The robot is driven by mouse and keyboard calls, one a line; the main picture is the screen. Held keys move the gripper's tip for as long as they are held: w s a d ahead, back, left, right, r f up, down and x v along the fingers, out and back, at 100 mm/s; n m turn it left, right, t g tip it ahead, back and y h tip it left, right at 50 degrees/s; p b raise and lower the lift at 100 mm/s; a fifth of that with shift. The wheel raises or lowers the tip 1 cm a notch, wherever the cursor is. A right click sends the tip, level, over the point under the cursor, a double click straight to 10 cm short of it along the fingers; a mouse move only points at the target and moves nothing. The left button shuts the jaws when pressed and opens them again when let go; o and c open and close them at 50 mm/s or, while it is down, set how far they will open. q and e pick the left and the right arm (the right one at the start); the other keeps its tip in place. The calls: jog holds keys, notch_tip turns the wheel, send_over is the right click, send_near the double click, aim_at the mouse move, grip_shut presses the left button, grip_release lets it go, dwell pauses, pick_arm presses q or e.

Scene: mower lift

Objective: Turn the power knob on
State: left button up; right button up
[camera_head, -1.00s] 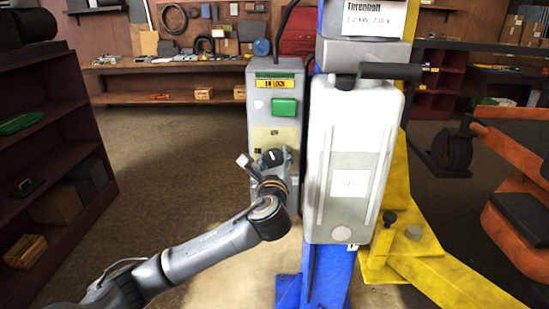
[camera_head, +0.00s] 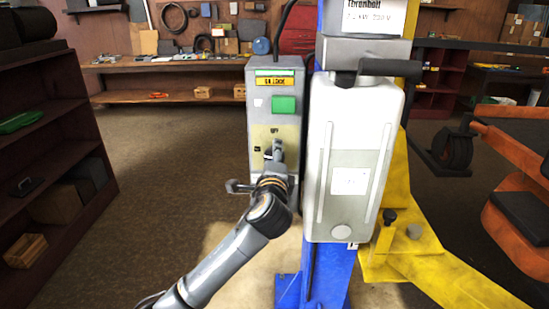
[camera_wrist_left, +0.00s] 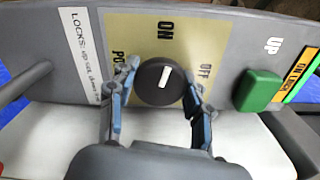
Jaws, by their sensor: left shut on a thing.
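The power knob (camera_wrist_left: 161,81) is round and black with a white pointer line. It sits on a beige plate with ON printed above it and OFF to its right in the left wrist view. The white line points toward ON. My left gripper (camera_wrist_left: 162,78) has one finger on each side of the knob and is shut on it. In the head view my left gripper (camera_head: 274,153) is at the lower part of the grey control box (camera_head: 284,76) and largely hides the knob. My right gripper is in neither view.
A green UP button (camera_wrist_left: 257,91) is beside the knob plate, and a LOCKS label (camera_wrist_left: 84,55) lies on its other side. A white housing (camera_head: 350,160) stands close on the right of the control box, on a blue post (camera_head: 330,275). The floor to the left is open.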

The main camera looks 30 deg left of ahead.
pick_arm(q)
jog(key=shift+n, duration=1.5)
jog(key=o, duration=1.2)
jog(key=shift+c, duration=0.2)
jog(key=v, duration=1.2)
jog(key=shift+a, duration=0.1)
